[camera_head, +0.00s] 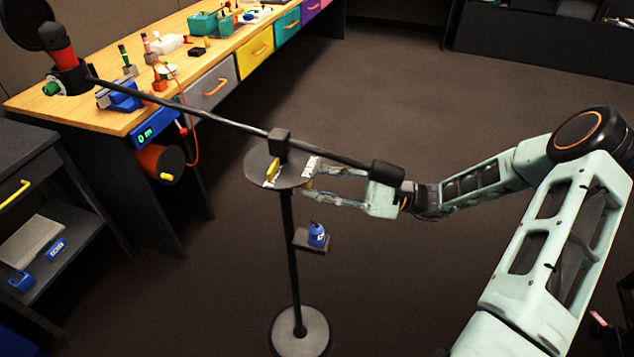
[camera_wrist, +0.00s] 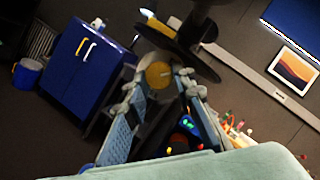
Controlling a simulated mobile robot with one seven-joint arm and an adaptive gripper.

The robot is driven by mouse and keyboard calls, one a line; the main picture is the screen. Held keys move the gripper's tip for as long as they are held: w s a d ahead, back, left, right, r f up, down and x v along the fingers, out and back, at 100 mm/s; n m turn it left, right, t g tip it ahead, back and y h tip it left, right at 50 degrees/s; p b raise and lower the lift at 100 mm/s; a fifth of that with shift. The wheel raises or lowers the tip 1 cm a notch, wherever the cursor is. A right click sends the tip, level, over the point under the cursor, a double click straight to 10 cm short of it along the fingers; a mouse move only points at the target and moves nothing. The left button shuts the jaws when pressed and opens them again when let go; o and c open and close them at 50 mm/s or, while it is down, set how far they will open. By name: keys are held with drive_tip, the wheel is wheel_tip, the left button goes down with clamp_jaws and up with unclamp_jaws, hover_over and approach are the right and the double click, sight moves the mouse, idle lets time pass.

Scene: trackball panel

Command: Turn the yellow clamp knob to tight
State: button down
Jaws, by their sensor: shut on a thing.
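The yellow clamp knob (camera_wrist: 158,75) shows as a round yellow face in the wrist view, with a grey rim around it. My gripper (camera_wrist: 158,86) has its two fingers on either side of the knob and is shut on it. In the head view my gripper (camera_head: 310,188) reaches in from the right, with its fingertips at the right edge of a dark disc on the stand. The knob's round face cannot be made out there. A small yellow piece (camera_head: 272,170) shows on top of the disc (camera_head: 262,156), and white lettering lies at its right side.
A long dark boom (camera_head: 220,121) crosses above the disc and passes close over my gripper. A wooden workbench (camera_head: 120,122) with tools is at upper left. Open floor lies behind the stand.

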drive_tip(key=shift+n+g+h, duration=0.4)
drive_tip(key=shift+n, duration=0.9)
drive_tip(key=c, duration=1.6)
unclamp_jaws()
drive_tip(key=shift+r, duration=0.1)
drive_tip(key=shift+w+d, duration=0.1)
drive_tip(key=shift+d, duration=0.05)
drive_tip(key=d, duration=0.2)
drive_tip(key=d+f, duration=0.1)
drive_tip(key=d, duration=0.4)
drive_tip(key=shift+w+d+f, duration=0.1)
drive_tip(key=shift+d+f, duration=0.2)
